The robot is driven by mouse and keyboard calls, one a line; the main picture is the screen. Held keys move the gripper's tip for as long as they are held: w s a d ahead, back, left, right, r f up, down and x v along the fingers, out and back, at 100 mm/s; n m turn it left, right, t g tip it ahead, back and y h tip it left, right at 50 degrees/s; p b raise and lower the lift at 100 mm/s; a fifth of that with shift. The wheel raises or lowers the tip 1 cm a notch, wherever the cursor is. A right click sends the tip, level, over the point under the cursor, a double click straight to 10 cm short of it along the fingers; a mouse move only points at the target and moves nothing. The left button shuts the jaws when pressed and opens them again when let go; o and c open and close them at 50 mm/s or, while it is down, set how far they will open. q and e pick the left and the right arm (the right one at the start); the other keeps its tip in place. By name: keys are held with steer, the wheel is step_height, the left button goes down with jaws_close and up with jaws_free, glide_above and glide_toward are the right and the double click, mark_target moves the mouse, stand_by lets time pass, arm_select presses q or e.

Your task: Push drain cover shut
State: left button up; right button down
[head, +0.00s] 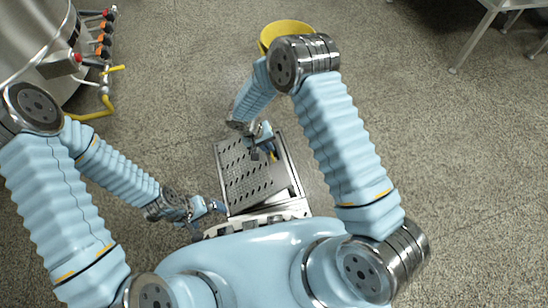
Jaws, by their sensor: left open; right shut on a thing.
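The drain cover (245,180) is a perforated grey metal plate in the floor, in the lower middle of the head view. It sits a little askew in its pale metal frame (294,172), and a gap shows along its right and lower right side. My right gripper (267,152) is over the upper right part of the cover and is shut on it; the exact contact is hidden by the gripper. My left gripper (217,207) is open near the cover's lower left corner; whether it touches is too small to tell.
A yellow bucket (287,27) stands beyond my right arm. A large steel machine (30,35) with orange and red valve fittings and a yellow pipe (98,114) is at the upper left. A white table (489,5) is at the upper right. The speckled floor on the right is clear.

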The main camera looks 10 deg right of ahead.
steer(key=a+r, duration=0.5)
steer(key=a, duration=0.2)
steer(key=shift+s, duration=0.2)
steer(key=c, duration=1.5)
jaws_free()
steer(key=shift+a+f, duration=0.1)
steer(key=shift+f, duration=0.05)
steer(key=d+p+v, duration=0.1)
steer(key=p+v, duration=0.1)
steer(key=v, duration=1.2)
